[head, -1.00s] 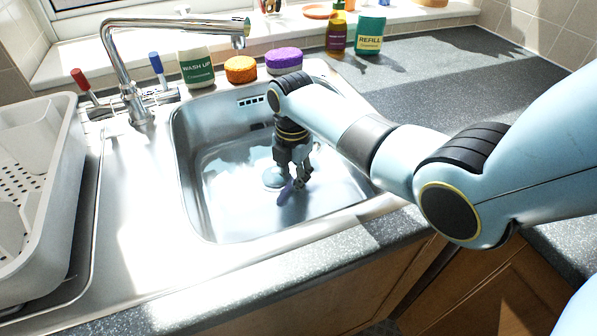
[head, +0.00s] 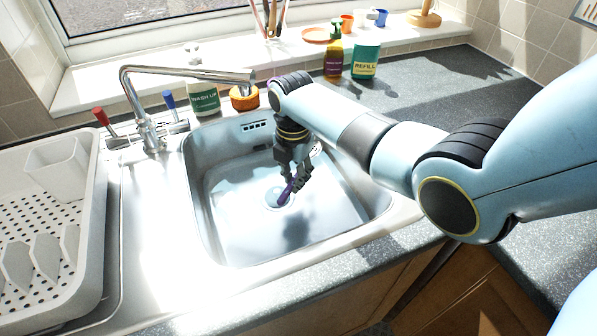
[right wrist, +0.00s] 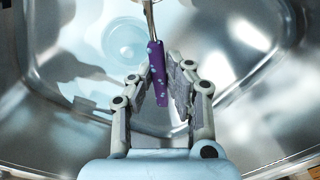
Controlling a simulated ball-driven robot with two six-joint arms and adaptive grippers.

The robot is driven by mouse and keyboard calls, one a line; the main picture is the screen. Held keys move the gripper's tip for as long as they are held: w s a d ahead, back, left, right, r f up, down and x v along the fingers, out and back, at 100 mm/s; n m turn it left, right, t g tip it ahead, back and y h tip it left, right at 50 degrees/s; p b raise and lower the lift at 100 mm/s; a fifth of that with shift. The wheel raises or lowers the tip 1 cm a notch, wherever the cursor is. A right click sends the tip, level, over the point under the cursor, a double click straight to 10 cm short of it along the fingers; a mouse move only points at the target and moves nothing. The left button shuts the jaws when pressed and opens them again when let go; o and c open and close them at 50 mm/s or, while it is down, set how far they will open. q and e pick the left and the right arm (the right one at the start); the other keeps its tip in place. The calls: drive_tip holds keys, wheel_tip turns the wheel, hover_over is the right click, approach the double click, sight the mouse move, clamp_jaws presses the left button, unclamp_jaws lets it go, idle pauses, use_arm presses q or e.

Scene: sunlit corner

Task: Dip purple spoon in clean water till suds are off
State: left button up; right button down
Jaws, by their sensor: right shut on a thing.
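My right gripper (head: 297,185) is down inside the steel sink (head: 203,215), above the drain area. Its fingers are shut on the purple spoon (head: 287,194). In the right wrist view the spoon's purple handle (right wrist: 158,78) sits between the fingertips (right wrist: 159,66), with pale flecks on it that look like suds. Its metal part runs out of the top of that view, so the bowl is hidden. Clear, pale bluish water (head: 250,222) appears to cover the sink floor. I cannot tell whether the spoon touches it. My left gripper is not in view.
A tap (head: 190,75) arches over the sink's back left. A white dish rack (head: 98,225) stands left. The wash-up bottle (head: 203,97) and orange sponge (head: 244,98) sit behind the sink. The refill bottle (head: 365,62) and an amber bottle (head: 333,58) stand back right.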

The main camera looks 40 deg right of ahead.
sight(293, 180)
drive_tip(key=shift+r+p, duration=3.25)
drive_tip(key=shift+r, duration=0.2)
drive_tip(key=shift+r+p, duration=0.75)
drive_tip(key=shift+r, duration=2.1)
drive_tip(key=shift+r, duration=2)
